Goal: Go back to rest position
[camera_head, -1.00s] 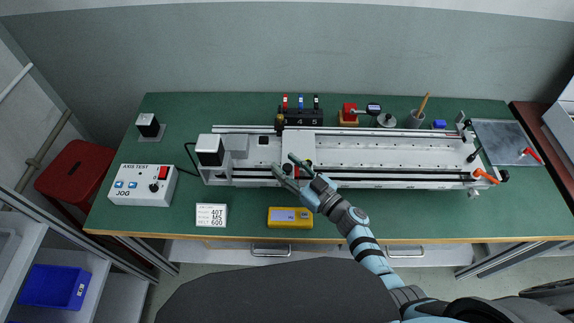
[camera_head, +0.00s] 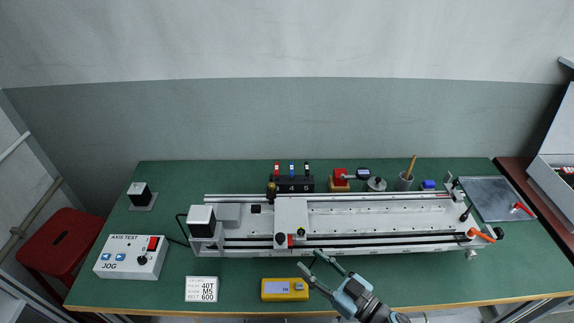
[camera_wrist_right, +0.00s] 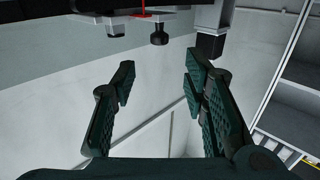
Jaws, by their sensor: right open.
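My right gripper (camera_head: 308,266) is open and empty near the front of the green workbench (camera_head: 240,270), between the linear gantry (camera_head: 390,215) and the yellow device (camera_head: 285,290). Its two fingers (camera_wrist_right: 155,100) stand apart in the right wrist view with nothing between them. The gantry lies lengthwise on the bench, with its carriage (camera_head: 292,213) toward the left end. A small red part shows at the carriage's front edge. My left gripper is not in view.
The JOG control box (camera_head: 132,256) and a white label card (camera_head: 201,289) are at the front left. The front right of the bench is clear.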

